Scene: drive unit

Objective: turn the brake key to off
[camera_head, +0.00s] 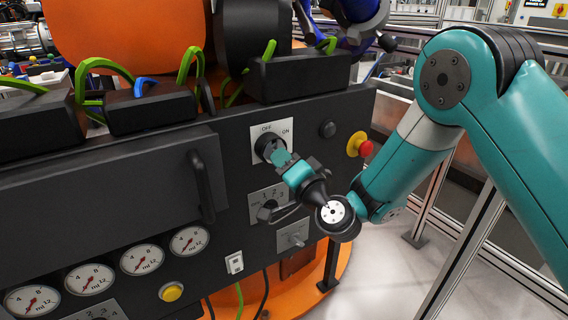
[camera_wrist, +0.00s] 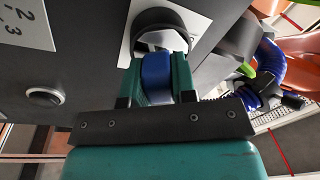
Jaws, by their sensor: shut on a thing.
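The brake key switch (camera_head: 266,148) is a round black lock on a white plate (camera_head: 284,130) marked OFF and ON, on the dark panel. In the wrist view the lock (camera_wrist: 163,38) shows as a dark ring with a silvery middle. A blue key handle (camera_wrist: 157,78) stands out from it. My gripper (camera_wrist: 158,68) has its teal fingers on both sides of the handle and is shut on it. In the head view my gripper (camera_head: 281,158) reaches the lock and hides the key. I cannot tell which mark the key points to.
A red emergency button (camera_head: 366,148) on yellow and a black button (camera_head: 328,129) sit right of the lock. Below are a numbered selector (camera_head: 266,212) and another switch (camera_head: 294,236). A black handle (camera_head: 203,186) juts out at left. Metal fencing (camera_head: 455,250) stands at right.

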